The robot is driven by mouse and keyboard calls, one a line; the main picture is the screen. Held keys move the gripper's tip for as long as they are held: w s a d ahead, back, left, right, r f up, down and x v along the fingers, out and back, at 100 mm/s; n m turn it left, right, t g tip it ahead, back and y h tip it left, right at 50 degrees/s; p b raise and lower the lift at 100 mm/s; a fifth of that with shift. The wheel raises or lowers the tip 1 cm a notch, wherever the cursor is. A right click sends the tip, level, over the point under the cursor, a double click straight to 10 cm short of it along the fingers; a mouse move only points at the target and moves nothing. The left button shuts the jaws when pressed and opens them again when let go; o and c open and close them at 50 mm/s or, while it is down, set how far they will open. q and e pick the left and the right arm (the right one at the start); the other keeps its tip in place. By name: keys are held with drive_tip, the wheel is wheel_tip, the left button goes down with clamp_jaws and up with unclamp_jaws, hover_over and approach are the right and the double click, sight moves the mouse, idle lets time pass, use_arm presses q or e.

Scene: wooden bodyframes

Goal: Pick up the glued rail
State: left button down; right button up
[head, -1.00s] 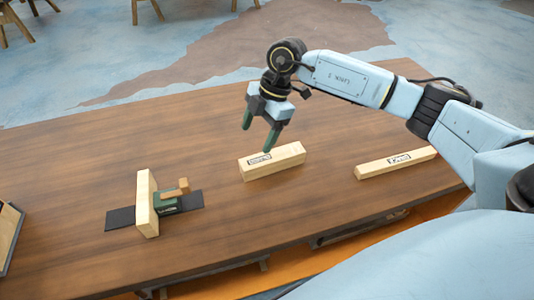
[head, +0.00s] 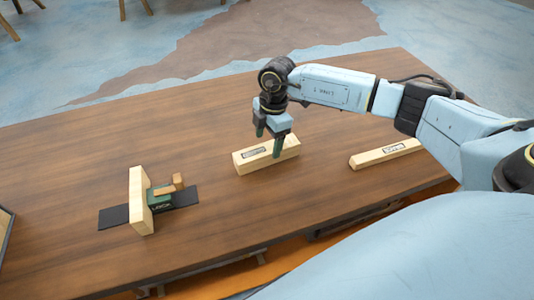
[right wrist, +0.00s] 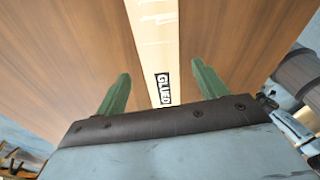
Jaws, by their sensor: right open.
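The glued rail (head: 262,160) is a pale wooden bar lying on the table in the middle of the head view. In the right wrist view the rail (right wrist: 152,30) runs between my fingers, and its label reads GLUED. My right gripper (head: 269,142) is open just above the rail, with one green finger on the far side and one in front of it in the head view. It also shows in the right wrist view (right wrist: 161,72), with a finger on either side of the rail and nothing held. My left gripper is out of view.
Another labelled wooden bar (head: 386,154) lies to the right on the table (head: 80,165). At the left, an upright wooden piece (head: 142,200) stands at a green block (head: 159,198) on a dark strip (head: 113,216). The table is clear between these.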

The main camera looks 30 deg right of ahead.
sight(267, 148)
drive_tip(key=f, duration=0.3)
drive_tip(key=shift+a+f, duration=0.25)
drive_tip(key=shift+f, duration=0.05)
drive_tip(key=shift+r, duration=0.1)
drive_tip(key=c, duration=1.3)
